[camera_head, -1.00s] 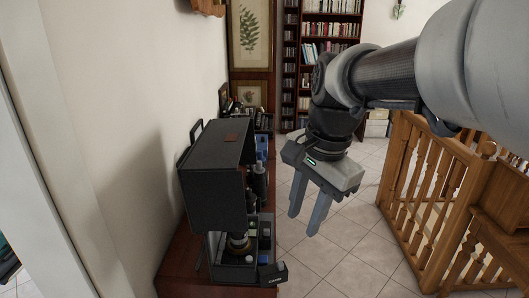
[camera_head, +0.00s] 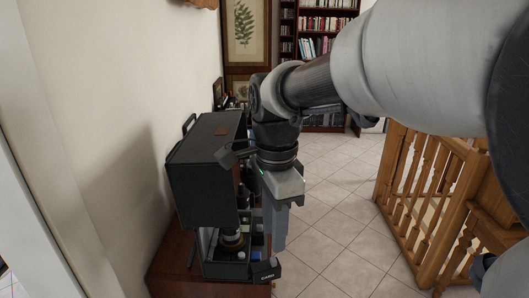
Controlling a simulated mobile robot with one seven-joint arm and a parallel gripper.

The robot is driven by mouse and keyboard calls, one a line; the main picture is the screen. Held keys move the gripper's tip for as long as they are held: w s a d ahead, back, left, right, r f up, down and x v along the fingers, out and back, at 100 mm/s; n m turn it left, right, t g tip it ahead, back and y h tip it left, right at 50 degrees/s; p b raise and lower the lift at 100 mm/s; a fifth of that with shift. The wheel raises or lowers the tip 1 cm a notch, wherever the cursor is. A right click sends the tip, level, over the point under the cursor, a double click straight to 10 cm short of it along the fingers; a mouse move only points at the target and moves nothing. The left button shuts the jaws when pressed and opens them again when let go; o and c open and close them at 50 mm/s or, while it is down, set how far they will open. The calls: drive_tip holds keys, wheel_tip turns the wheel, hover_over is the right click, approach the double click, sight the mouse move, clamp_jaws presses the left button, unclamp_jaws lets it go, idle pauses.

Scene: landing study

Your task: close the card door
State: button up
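A dark grey case (camera_head: 208,165) with a handle on top stands on the red-brown table against the left wall. Its lower front is open and shows small bottles and a round lens-like part (camera_head: 232,240) inside. A small dark flap with pale lettering (camera_head: 265,271) sticks out at the lower right of the case; I cannot tell for sure whether it is the card door. My gripper (camera_head: 276,240) points down just right of the case, above the flap. The fingers line up in this view, so their gap is hidden. The arm hides part of the case's right side.
The red-brown table (camera_head: 172,272) runs along the white wall. A wooden railing (camera_head: 430,190) stands at the right. Bookshelves (camera_head: 325,25) and framed pictures are at the back. Tiled floor (camera_head: 325,235) lies free between table and railing.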

sight(273, 259)
wheel_tip(273, 259, down, 7)
drive_tip(key=shift+r, duration=0.1)
idle(0.3)
clamp_jaws()
